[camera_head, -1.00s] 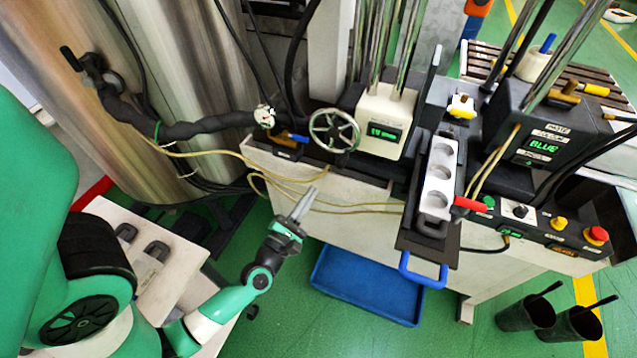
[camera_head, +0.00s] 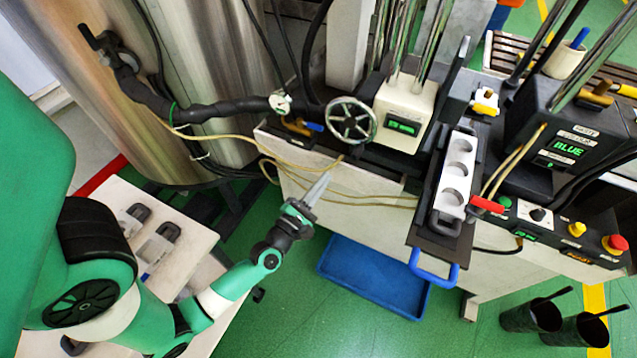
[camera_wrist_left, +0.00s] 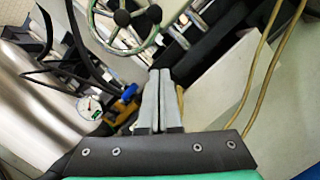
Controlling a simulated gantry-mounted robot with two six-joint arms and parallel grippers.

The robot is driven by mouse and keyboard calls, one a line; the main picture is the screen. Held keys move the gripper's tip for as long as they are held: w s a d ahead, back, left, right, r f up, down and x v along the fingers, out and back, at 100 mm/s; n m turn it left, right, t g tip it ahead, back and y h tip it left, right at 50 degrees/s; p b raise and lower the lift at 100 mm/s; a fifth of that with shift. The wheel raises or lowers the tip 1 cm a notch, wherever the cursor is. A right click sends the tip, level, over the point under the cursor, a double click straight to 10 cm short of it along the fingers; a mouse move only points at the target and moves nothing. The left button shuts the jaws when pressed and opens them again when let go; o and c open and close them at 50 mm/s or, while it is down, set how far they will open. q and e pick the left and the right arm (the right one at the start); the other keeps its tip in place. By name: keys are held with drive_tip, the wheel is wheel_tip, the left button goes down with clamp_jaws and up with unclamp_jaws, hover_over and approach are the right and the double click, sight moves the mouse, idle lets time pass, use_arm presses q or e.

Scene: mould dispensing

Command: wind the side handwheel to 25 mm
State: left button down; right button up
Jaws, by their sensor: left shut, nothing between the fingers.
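The side handwheel (camera_head: 351,121) is a spoked metal wheel on the left side of a white unit (camera_head: 402,112). The unit carries a small green digital display (camera_head: 403,127), too small to read surely. My left gripper (camera_head: 325,177) is shut and empty, below and left of the handwheel, apart from it. In the left wrist view the shut fingers (camera_wrist_left: 160,85) point up toward the handwheel (camera_wrist_left: 124,18), whose lower part shows at the top of the picture. My right gripper is not in view.
A dark hose ends at a gauge (camera_head: 280,102) left of the wheel. Thin yellowish hoses (camera_head: 370,199) hang near my left gripper. A mould with round cavities (camera_head: 456,170) sits to the right, above a blue handle (camera_head: 433,276). A blue tray (camera_head: 372,275) lies on the floor.

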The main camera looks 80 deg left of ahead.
use_arm(q)
drive_tip(key=w+a+r+p, duration=0.2)
drive_tip(key=w+r+p, duration=0.2)
drive_tip(key=w, duration=0.3)
drive_tip(key=shift+a+r, duration=0.15)
drive_tip(key=shift+a, duration=0.05)
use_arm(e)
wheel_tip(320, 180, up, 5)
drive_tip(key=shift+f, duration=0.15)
use_arm(q)
drive_tip(key=shift+s, duration=0.1)
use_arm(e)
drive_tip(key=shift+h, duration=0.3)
